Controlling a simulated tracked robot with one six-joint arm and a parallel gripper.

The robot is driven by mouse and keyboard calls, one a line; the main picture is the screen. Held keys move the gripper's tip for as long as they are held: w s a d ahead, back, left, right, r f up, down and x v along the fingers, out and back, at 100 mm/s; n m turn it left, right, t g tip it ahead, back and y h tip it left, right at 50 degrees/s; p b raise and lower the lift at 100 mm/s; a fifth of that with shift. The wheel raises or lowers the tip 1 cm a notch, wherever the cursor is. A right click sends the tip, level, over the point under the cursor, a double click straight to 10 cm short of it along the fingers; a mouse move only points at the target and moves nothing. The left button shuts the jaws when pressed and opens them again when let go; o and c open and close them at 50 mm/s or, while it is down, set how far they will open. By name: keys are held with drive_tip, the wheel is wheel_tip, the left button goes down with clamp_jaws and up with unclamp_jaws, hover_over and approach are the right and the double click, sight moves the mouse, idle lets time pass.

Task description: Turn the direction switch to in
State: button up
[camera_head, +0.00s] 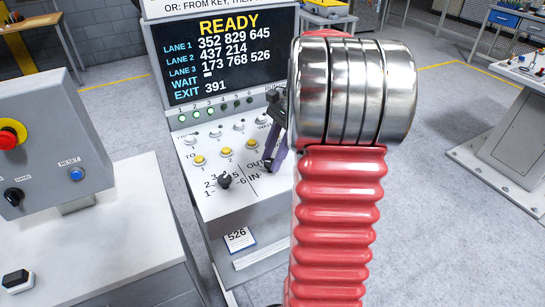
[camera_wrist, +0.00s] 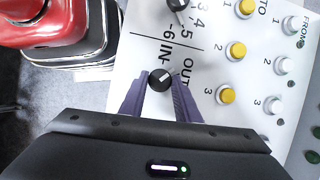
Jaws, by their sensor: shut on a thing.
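The direction switch (camera_wrist: 160,78) is a small black round knob with a white pointer mark, beside the printed words IN and OUT on the white control panel (camera_head: 240,198). In the wrist view the mark slants up and right. I cannot tell for sure which word it points at. My gripper (camera_wrist: 157,86) has its two purple fingers on either side of the knob, shut on it. In the head view my gripper (camera_head: 274,164) is at the panel's right side by OUT and IN, and it hides the switch.
The panel also carries yellow buttons (camera_head: 225,152), a black rotary selector (camera_head: 224,181) and white buttons (camera_head: 239,125). A screen (camera_head: 229,56) above reads READY. A grey box with a red stop button (camera_head: 8,139) stands at left. My red arm covers the right middle.

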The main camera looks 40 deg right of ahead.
drive_tip(key=n, duration=0.2)
drive_tip(key=n+g, duration=0.1)
drive_tip(key=n, duration=0.1)
drive_tip(key=shift+w+d+n+g, duration=0.1)
drive_tip(key=shift+w+n+g, duration=0.2)
drive_tip(key=shift+w, duration=0.05)
drive_tip(key=shift+w+r+n+g+h, duration=0.15)
drive_tip(key=shift+n+g, duration=0.15)
drive_tip(key=shift+n, duration=0.55)
drive_tip(key=shift+f+n+g+h, duration=0.15)
drive_tip(key=shift+n+g, duration=0.15)
drive_tip(key=shift+n, duration=0.55)
drive_tip(key=shift+r, duration=0.1)
drive_tip(key=o, duration=1)
drive_tip(key=shift+v, duration=6.75)
